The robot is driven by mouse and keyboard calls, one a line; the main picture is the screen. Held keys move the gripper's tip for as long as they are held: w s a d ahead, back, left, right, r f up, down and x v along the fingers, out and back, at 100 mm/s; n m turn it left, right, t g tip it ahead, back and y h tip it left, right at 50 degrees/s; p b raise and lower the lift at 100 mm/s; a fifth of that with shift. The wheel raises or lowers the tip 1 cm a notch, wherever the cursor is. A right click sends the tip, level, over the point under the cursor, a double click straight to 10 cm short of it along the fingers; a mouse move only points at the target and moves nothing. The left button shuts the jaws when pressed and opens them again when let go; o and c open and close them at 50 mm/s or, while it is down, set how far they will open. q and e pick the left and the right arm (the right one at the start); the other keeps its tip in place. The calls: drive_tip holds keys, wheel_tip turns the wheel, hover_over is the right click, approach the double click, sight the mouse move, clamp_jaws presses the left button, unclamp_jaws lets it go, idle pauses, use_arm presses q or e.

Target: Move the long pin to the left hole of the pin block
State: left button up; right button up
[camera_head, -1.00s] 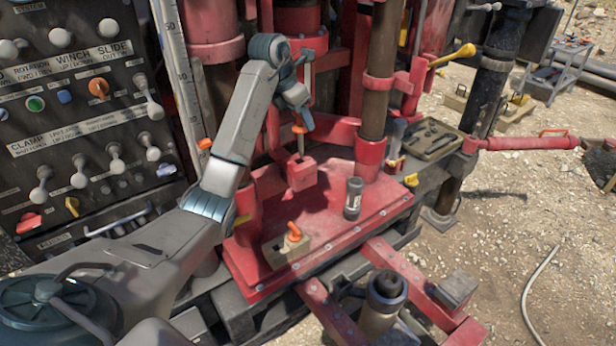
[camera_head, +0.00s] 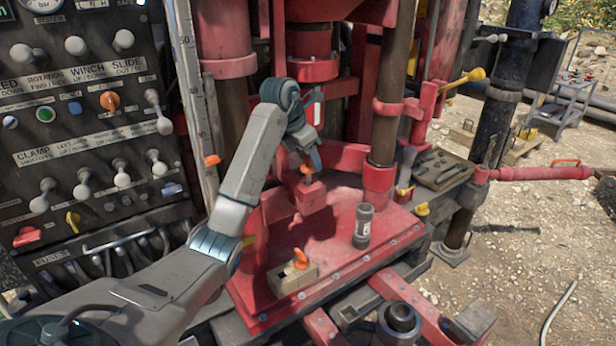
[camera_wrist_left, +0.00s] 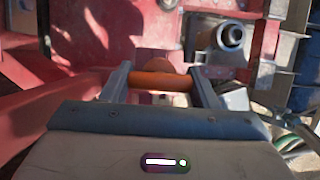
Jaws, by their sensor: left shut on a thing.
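My left gripper (camera_head: 305,170) is shut on the orange handle of the long pin (camera_head: 306,171). The handle lies crosswise between the two fingers in the left wrist view (camera_wrist_left: 160,82). The handle is just above a red bracket (camera_head: 312,198) on the machine; little of the pin's shank shows, and I cannot tell how deep it sits. A tan pin block (camera_head: 292,281) stands on the red base plate, left of centre. An orange-handled pin (camera_head: 300,258) stands in the block. The block's left hole is not clear. My right gripper is not in view.
A dark cylinder (camera_head: 362,228) stands upright on the red base plate (camera_head: 335,255). A lever panel (camera_head: 90,130) is at the left and a thick pipe (camera_head: 385,110) rises behind. A tool tray (camera_head: 440,170) is at the right. The plate between block and cylinder is clear.

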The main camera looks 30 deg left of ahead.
sight(308, 167)
use_arm(q)
wheel_tip(308, 167, down, 2)
drive_tip(key=shift+b, duration=0.35)
drive_tip(key=shift+f+p, duration=0.65)
drive_tip(key=shift+p, duration=0.45)
drive_tip(key=shift+f, duration=0.2)
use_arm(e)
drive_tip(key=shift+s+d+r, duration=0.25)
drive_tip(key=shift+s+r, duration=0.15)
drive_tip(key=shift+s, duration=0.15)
use_arm(q)
drive_tip(key=shift+f, duration=0.1)
drive_tip(key=shift+f, duration=0.15)
drive_tip(key=o, duration=1.1)
drive_tip(key=shift+c, duration=0.2)
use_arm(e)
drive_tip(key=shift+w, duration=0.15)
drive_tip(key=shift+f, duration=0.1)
